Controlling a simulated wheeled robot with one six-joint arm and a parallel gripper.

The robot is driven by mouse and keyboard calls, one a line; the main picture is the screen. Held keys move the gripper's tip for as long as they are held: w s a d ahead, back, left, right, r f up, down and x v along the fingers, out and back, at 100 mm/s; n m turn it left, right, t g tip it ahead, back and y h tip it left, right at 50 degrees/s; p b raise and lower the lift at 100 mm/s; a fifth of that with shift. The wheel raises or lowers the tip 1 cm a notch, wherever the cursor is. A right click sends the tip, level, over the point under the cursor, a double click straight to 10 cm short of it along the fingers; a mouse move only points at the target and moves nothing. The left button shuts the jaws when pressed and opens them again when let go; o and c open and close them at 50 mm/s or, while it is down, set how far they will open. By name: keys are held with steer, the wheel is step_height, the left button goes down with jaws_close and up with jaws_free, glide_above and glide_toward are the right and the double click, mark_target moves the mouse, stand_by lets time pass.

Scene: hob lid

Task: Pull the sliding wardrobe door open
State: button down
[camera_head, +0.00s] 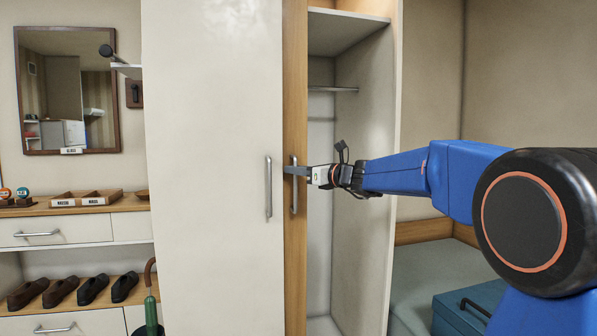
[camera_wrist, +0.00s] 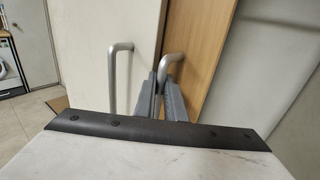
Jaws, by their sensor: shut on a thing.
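The wooden sliding wardrobe door (camera_head: 295,90) shows as a narrow upright strip beside a white door panel (camera_head: 212,150), which appears to overlap it. To its right the wardrobe interior (camera_head: 355,130) stands open, with a shelf and a hanging rail. The wooden door has a metal bar handle (camera_head: 294,201), which also shows in the wrist view (camera_wrist: 172,60). My gripper (camera_head: 288,171) reaches in from the right and is shut on this handle. In the wrist view its fingers (camera_wrist: 161,84) close around the bar, partly hiding it.
The white panel has its own bar handle (camera_head: 268,190) close to the left of my gripper. A dresser (camera_head: 75,229) with shoes and trays stands left, below a mirror (camera_head: 69,90). A teal case (camera_head: 460,312) lies at lower right, below my arm.

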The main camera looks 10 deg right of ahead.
steer(key=c, duration=1.8)
jaws_free()
steer(key=shift+d, duration=0.1)
steer(key=v, duration=1.7)
steer(key=shift+s, duration=0.15)
steer(key=s+a+f+n+g+h, duration=0.2)
steer(key=s+a+f+n+g, duration=0.25)
steer(key=s+f+n, duration=0.4)
steer(key=s+a+f+n+g+h, duration=0.1)
steer(key=s+a+f+n+g, duration=0.2)
steer(key=s+a+f+n, duration=0.55)
steer(key=s+d+f+n+h, duration=0.2)
steer(key=s+d+f+n, duration=0.1)
steer(key=s+f, duration=0.3)
steer(key=s+d+f+n+g+h, duration=0.1)
steer(key=s+d+f+n+h, duration=0.2)
steer(key=s+d+f+n, duration=0.1)
steer(key=s+d+f+n+g+h, duration=0.1)
steer(key=s+d+f+n, duration=0.3)
steer(key=s+f, duration=0.5)
steer(key=shift+s+n+h, duration=0.4)
steer(key=shift+s+h, duration=0.15)
steer(key=shift+h, duration=0.25)
